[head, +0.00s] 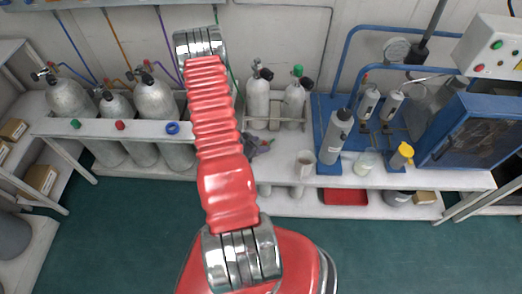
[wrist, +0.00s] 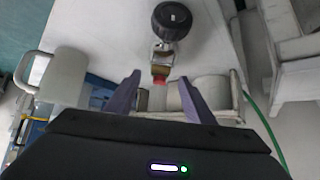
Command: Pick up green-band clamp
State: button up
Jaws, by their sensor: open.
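A fitting with a green top and a black knob sits on the right one of two small pale cylinders in the head view; it looks like the green-band clamp (head: 297,71). My gripper (head: 259,144) is low over the bench, in front of and to the left of that cylinder, and apart from the fitting. In the wrist view my gripper (wrist: 159,78) is open, with nothing between its fingers. Beyond the fingertips is a metal fitting (wrist: 163,50) with a black knob and a red part. No green band shows on it.
A white mug (head: 305,163) stands right of my gripper. A grey bottle (head: 335,137), a jar (head: 365,161) and a yellow-topped container (head: 401,156) are farther right. Large cylinders (head: 154,97) stand in the left rack. A green hose (wrist: 265,125) runs at right in the wrist view.

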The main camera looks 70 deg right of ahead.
aim_at(263, 144)
jog(key=shift+x, duration=2.6)
jog(key=shift+w+a+f, duration=0.1)
grip_shut()
